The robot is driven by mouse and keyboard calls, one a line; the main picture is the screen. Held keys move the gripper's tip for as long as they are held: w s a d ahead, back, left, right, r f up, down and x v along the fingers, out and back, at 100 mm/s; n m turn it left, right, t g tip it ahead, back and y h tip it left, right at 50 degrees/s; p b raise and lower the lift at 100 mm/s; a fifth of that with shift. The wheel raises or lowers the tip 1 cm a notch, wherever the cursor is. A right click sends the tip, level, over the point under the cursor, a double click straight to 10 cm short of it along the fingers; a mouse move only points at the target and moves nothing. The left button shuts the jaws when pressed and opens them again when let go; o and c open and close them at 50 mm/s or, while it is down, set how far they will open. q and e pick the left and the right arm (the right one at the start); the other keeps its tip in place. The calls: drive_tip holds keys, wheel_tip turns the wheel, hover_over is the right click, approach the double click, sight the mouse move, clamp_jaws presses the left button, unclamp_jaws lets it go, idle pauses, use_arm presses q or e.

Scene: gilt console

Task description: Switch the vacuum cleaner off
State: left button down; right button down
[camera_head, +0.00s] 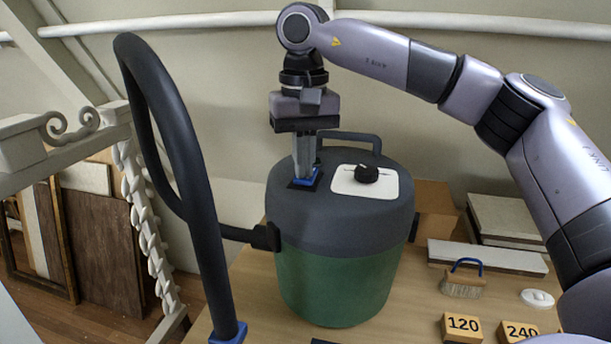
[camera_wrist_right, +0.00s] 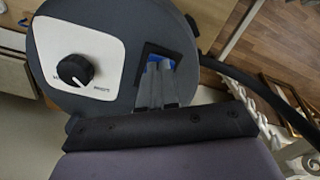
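The vacuum cleaner (camera_head: 340,285) has a green drum and a dark grey lid, and stands upright on the wooden bench. A blue rocker switch (camera_head: 306,181) in a black frame is set in the lid; it also shows in the right wrist view (camera_wrist_right: 152,66). My right gripper (camera_head: 303,174) points down, its fingers together with nothing seen between them. Its tips are at the switch and hide part of it; I cannot tell if they touch or which way the rocker is tilted. My left gripper is out of view.
A black knob (camera_head: 366,173) on a white panel (camera_head: 388,185) sits beside the switch. A black hose (camera_head: 205,250) loops up at the left. A brush (camera_head: 463,280) and blocks marked 120 (camera_head: 461,327) and 240 (camera_head: 519,331) lie at the right.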

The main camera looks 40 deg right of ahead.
drive_tip(key=shift+r+p, duration=1)
drive_tip(key=shift+p, duration=0.25)
drive_tip(key=shift+r, duration=2.35)
